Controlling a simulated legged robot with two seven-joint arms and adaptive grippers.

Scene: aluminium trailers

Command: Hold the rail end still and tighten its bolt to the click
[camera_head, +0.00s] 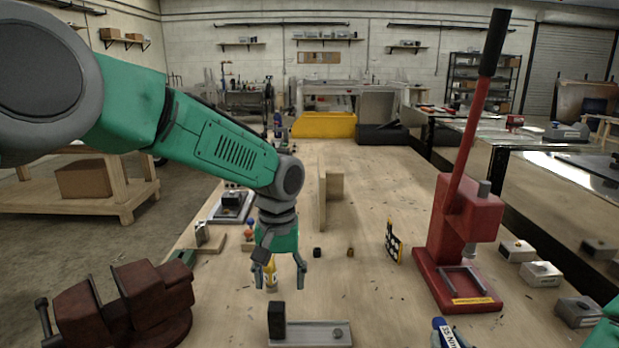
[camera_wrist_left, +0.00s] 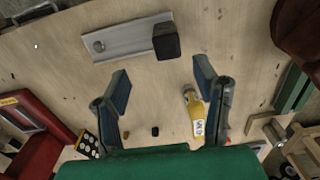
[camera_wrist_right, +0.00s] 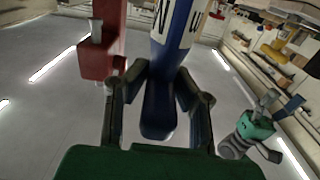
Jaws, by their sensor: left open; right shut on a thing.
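The aluminium rail (camera_head: 312,335) lies flat on the bench at the bottom of the head view. A black block (camera_head: 276,321) stands at its left end, and a round bolt head (camera_head: 338,333) shows near its right end. The left wrist view shows the rail (camera_wrist_left: 128,38), block (camera_wrist_left: 166,41) and bolt (camera_wrist_left: 99,46). My left gripper (camera_head: 280,278) is open and empty, above the bench and short of the rail. My right gripper (camera_wrist_right: 160,88) is shut on the blue torque wrench (camera_wrist_right: 181,28), whose labelled end shows in the head view (camera_head: 445,332).
A red lever press (camera_head: 462,230) stands right of the rail. A dark red vise (camera_head: 130,305) is at the lower left. A yellow bottle (camera_wrist_left: 194,112) stands near my left gripper.

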